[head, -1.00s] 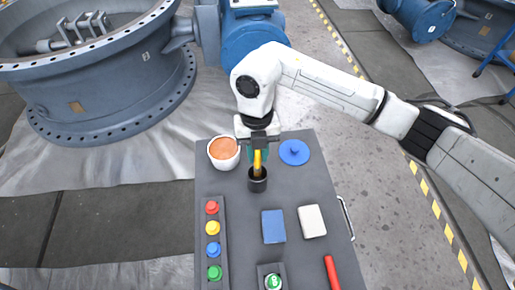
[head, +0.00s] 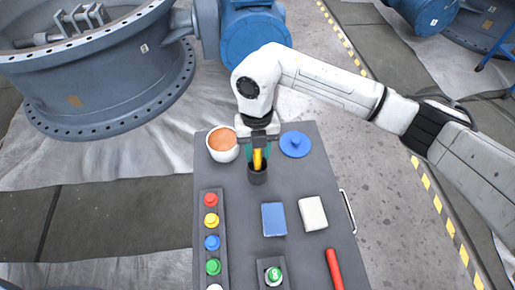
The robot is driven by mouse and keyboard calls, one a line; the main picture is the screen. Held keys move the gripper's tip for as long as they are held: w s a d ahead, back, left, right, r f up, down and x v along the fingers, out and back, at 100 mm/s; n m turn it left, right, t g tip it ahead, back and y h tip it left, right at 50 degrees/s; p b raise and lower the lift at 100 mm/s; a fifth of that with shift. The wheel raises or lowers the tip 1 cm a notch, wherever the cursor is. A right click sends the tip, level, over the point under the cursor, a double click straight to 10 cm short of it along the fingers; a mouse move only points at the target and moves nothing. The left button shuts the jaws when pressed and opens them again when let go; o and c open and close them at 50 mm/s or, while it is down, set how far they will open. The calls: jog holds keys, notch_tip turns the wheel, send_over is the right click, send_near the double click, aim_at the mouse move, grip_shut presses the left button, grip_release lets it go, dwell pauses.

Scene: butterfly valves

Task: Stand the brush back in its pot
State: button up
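The brush (head: 257,160) shows as a yellow handle standing upright in the small dark pot (head: 258,176) on the grey table top. Its lower end is hidden inside the pot. My gripper (head: 259,154) is directly above the pot, pointing down. Its teal fingers are apart, one on each side of the brush handle, with a gap to it. The top of the handle is hidden by the gripper.
A white bowl with orange contents (head: 223,143) stands close left of my gripper, and a blue lid (head: 295,145) lies to its right. Nearer are a strip of coloured knobs (head: 212,240), a blue block (head: 273,219), a white block (head: 312,213) and a red rod (head: 334,268).

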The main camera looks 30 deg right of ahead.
jog(key=shift+o, duration=1.4)
notch_tip(320, 180, up, 11)
jog(key=w, duration=0.1)
jog(key=shift+d+f, duration=0.15)
jog(key=shift+d, duration=0.05)
jog(key=shift+w, duration=0.1)
